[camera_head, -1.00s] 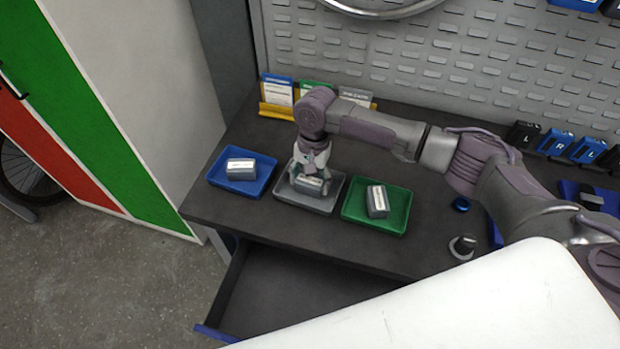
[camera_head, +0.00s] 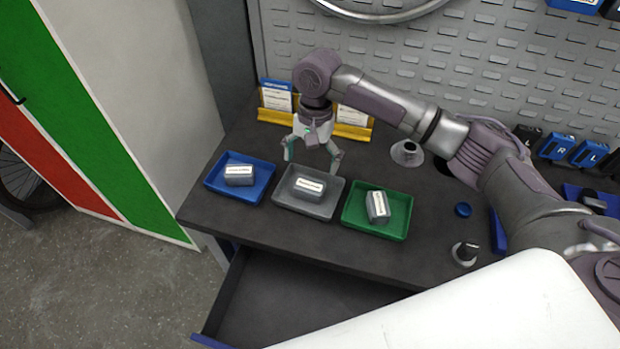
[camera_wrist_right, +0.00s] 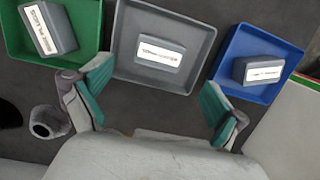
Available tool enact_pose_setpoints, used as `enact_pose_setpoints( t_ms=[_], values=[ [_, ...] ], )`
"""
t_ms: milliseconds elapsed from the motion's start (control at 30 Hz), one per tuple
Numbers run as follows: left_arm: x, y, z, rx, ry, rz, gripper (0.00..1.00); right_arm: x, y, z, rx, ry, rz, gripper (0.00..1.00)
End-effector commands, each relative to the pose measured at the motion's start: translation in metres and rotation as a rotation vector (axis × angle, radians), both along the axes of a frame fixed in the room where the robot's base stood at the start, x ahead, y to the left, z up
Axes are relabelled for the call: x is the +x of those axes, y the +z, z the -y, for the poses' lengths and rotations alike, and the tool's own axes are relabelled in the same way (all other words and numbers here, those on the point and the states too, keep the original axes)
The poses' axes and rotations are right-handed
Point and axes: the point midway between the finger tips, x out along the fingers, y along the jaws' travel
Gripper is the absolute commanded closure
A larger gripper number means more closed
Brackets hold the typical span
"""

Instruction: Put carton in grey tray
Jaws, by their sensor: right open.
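A grey carton with a white label (camera_head: 309,187) lies in the grey tray (camera_head: 331,208), the middle of three trays on the dark bench. In the right wrist view the carton (camera_wrist_right: 160,51) lies inside the walls of the grey tray (camera_wrist_right: 121,45), clear of my fingers. My right gripper (camera_head: 312,162) is open and empty, above and behind the grey tray, with its fingers spread wide. It also shows in the right wrist view (camera_wrist_right: 152,103). My left gripper is not in view.
A blue tray (camera_head: 256,195) on the left and a green tray (camera_head: 351,220) on the right each hold a similar carton. Yellow card holders (camera_head: 272,116) stand behind. An open drawer (camera_head: 290,300) juts out below the bench.

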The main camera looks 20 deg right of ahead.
Motion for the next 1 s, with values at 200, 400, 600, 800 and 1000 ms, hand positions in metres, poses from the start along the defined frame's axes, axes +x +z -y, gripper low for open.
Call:
enact_pose_setpoints(
  t_ms=[200, 400, 600, 800, 1000],
  values=[
    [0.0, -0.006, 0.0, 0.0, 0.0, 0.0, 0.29, 0.004, 0.032, 0.003, 0.001, -0.001, 0.001, 0.03],
    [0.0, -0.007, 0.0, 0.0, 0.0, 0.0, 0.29, 0.005, 0.04, 0.004, -0.001, -0.001, -0.001, 0.03],
    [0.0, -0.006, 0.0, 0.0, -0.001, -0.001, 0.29, 0.005, 0.04, 0.004, -0.001, -0.001, -0.001, 0.03],
    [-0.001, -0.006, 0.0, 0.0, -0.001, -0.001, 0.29, 0.005, 0.04, 0.004, 0.0, -0.001, -0.001, 0.03],
    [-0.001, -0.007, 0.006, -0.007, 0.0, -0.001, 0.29, 0.005, 0.04, 0.003, 0.001, 0.0, -0.001, 0.03]
  ],
)
